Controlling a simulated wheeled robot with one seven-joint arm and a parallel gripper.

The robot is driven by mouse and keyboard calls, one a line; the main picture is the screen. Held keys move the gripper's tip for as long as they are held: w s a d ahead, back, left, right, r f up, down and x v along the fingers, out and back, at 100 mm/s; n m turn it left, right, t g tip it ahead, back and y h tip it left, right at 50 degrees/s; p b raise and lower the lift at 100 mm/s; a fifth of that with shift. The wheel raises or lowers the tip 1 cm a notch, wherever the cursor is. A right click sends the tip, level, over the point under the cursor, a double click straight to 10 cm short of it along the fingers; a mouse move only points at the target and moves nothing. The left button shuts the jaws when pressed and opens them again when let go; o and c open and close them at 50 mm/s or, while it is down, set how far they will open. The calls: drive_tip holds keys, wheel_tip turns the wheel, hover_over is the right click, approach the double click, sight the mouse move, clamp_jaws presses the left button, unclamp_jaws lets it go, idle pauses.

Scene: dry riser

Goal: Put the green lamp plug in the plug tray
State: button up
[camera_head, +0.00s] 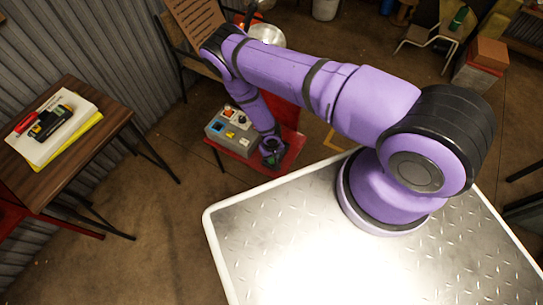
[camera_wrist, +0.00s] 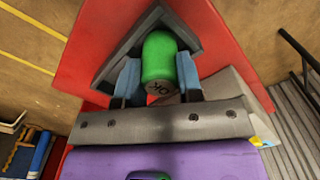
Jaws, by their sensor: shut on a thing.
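The green lamp plug (camera_wrist: 158,58) is a green cylinder with "OK" marked on its dark end, seen in the wrist view. My gripper (camera_wrist: 159,76) is shut on it, with one blue-grey finger on each side. A dark grey angled rim (camera_wrist: 122,43), apparently the plug tray, lies around the far side of the plug on the red table. I cannot tell whether the plug touches the tray floor or hangs above it. In the head view my gripper (camera_head: 271,152) is low over the red table, beside the grey lamp box, and mostly hides the tray.
The grey lamp box (camera_head: 232,131) with coloured lamps stands just left of my gripper on the red table (camera_head: 291,150). A wooden table (camera_head: 88,112) with papers and a meter is at the left.

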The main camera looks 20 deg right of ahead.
drive_tip(key=shift+f, duration=0.3)
drive_tip(key=o, duration=0.9)
wheel_tip(320, 180, up, 12)
drive_tip(key=shift+r, duration=0.1)
drive_tip(key=shift+r, duration=0.1)
